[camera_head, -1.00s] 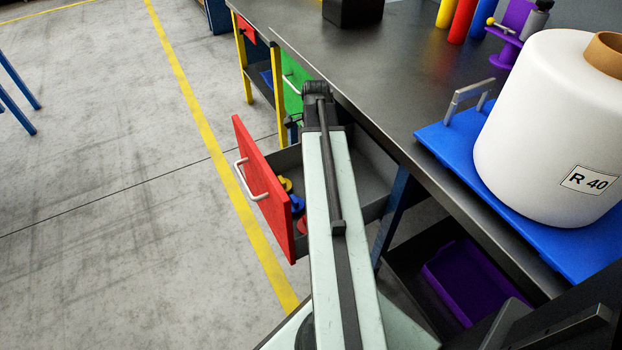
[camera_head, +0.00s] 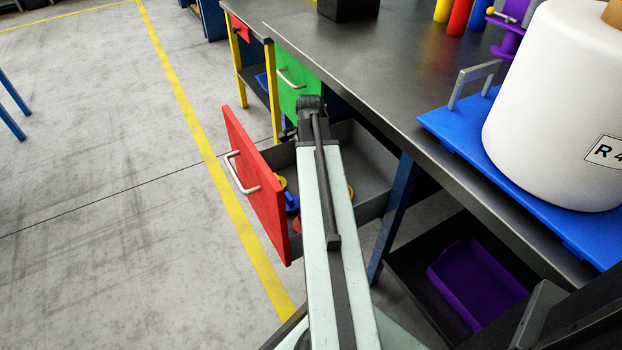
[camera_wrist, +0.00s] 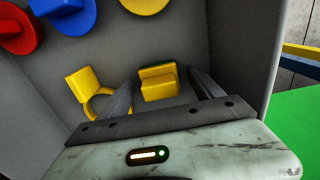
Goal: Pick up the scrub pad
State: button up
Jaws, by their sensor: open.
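The scrub pad (camera_wrist: 158,84) is a small yellow block with a green edge at its far side, in the wrist view. It lies on the grey floor of the open drawer. My gripper (camera_wrist: 161,76) is open, its two dark fingers on either side of the pad in the picture. I cannot tell whether they touch it or how high they are above it. In the head view my arm hides the pad and most of the gripper. The red-fronted drawer (camera_head: 254,185) is pulled out under the bench.
A yellow mug-like object (camera_wrist: 85,86) lies left of the pad. Red (camera_wrist: 18,30), blue (camera_wrist: 68,14) and yellow (camera_wrist: 143,4) knobbed pieces lie farther along the drawer. Drawer walls stand close around. A green drawer front (camera_head: 295,85) is beyond; a purple tray (camera_head: 475,283) sits below the bench.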

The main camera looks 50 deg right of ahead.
jog(key=shift+r, duration=0.1)
jog(key=c, duration=1.6)
notch_tip(320, 180, up, 37)
jog(key=p, duration=3.6)
jog(key=shift+p, duration=0.4)
